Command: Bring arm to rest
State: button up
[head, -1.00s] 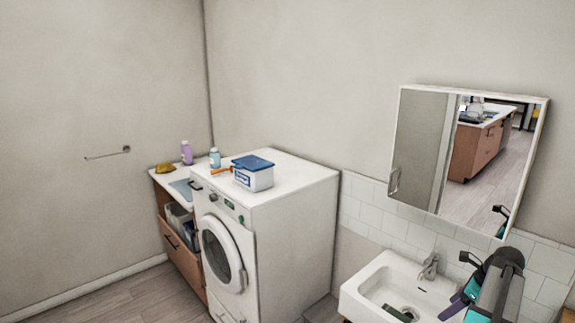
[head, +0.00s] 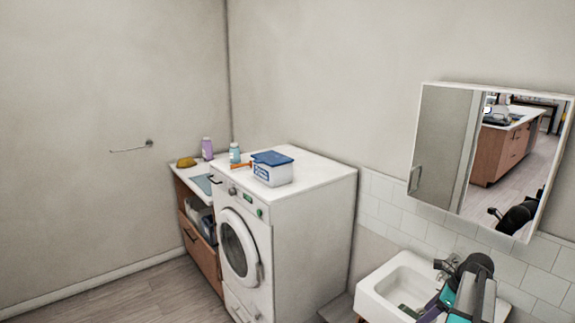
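My arm (head: 470,285) shows at the lower right, over the right side of the white sink (head: 378,284). Its teal and black links cover part of the basin and the tap. My gripper's fingertips cannot be made out, so I cannot tell whether it is open or shut. A purple part of the arm end points down toward the basin. A small dark green thing (head: 408,311) lies low in the sink, partly cut off by the frame edge.
A white washing machine (head: 305,215) bears a blue-lidded box (head: 272,168). Left of it, a wooden cabinet (head: 200,255) bears bottles and a yellow item (head: 186,162). A mirror cabinet (head: 445,150) hangs above the sink. Floor (head: 150,300) is clear at the lower left.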

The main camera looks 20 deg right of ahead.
jog(key=w+a+f+n+g+y+b, duration=0.1)
jog(key=w+a+f+n+g+b, duration=0.15)
jog(key=a+f, duration=0.9)
jog(key=w+a+f+n+g+y+b, duration=0.15)
jog(key=w+a+f, duration=0.25)
jog(key=a+f, duration=0.75)
jog(key=s+a+f+n+g+b, duration=0.1)
jog(key=s+a+f+n+g, duration=0.2)
jog(key=a, duration=0.6)
jog(key=s+a+f+n+b, duration=0.1)
jog(key=s+a+f+n, duration=0.3)
jog(key=a, duration=0.6)
jog(key=s+a+f+n+g+h+b, duration=0.1)
jog(key=s+a+f+n, duration=0.3)
jog(key=s+n, duration=0.5)
jog(key=s+a+f+n+g+h+b, duration=0.1)
jog(key=s+a+f+n+h, duration=0.3)
jog(key=s+f+n, duration=0.4)
jog(key=f+n, duration=0.1)
jog(key=n, duration=0.1)
jog(key=shift+s+n+b, duration=0.35)
jog(key=shift+n, duration=0.05)
